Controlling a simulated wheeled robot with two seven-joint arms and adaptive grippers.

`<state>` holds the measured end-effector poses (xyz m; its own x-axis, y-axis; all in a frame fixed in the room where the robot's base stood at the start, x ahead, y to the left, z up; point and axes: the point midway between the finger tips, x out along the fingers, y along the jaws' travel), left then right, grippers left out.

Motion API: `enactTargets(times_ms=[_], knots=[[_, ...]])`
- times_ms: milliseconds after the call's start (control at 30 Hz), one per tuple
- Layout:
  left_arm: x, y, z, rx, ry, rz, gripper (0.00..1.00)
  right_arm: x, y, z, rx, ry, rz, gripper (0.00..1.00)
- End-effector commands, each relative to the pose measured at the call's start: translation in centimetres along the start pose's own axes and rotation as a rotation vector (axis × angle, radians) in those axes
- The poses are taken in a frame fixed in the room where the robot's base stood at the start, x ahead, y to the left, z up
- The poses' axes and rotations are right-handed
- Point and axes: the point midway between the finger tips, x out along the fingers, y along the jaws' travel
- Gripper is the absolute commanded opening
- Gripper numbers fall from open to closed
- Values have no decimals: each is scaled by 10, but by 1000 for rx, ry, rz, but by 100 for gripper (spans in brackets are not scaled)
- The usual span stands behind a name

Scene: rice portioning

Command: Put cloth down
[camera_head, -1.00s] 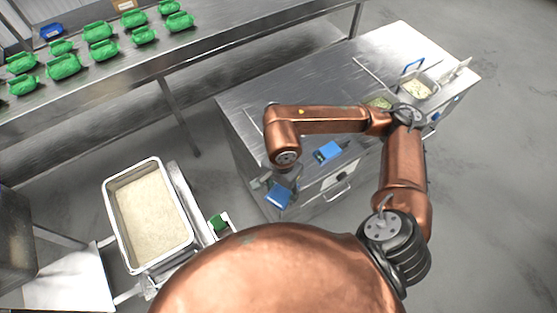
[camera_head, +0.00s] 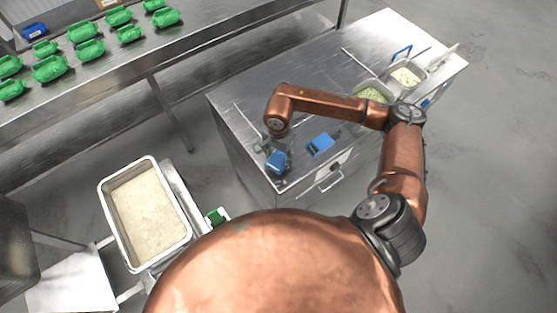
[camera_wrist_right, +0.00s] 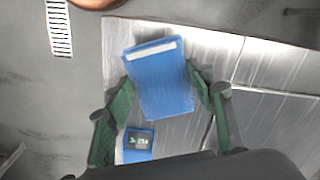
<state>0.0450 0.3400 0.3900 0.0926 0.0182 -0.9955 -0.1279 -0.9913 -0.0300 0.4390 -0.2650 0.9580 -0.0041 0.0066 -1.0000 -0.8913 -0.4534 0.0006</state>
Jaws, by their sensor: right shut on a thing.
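The blue cloth (camera_head: 278,162) is a folded pad near the front left corner of the metal cabinet top (camera_head: 290,80). My right gripper (camera_head: 268,148) is shut on it. In the right wrist view the cloth (camera_wrist_right: 165,88) hangs between the two green fingers, with a pale strip along one end. It is over the cabinet top there. I cannot tell whether it touches the surface.
A blue scale with a dark display (camera_head: 320,144) sits right of the cloth. Metal containers of food (camera_head: 405,77) stand at the cabinet's far right. A large rice tray (camera_head: 146,212) is at left.

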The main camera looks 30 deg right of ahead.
Motion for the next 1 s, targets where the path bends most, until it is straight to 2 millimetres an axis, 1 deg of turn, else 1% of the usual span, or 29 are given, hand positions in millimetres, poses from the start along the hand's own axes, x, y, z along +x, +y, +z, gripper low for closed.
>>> enactTargets(times_ms=[167, 300, 400, 633, 767, 800, 1000], knots=[[-2, 0, -3, 1, 3, 0, 0, 11, -3, -7, 2, -1, 2, 30], [-10, -1, -3, 0, 3, -1, 0, 31, -3, -7, 1, -3, 4, 30], [-12, -1, -2, 0, 2, -1, 0, 40, -4, -8, 0, -1, 0, 30], [-10, -1, 1, -1, -2, -1, 0, 42, -4, -8, -1, 0, 0, 30], [-6, 0, 3, -1, -4, 0, 0, 46, -4, -8, -1, 1, 0, 30], [-6, 0, 3, -1, -4, 0, 0, 45, -4, -8, -1, 1, 0, 51], [-7, 0, 3, -1, -4, 0, 0, 44, -4, -8, -1, 0, 0, 65]])
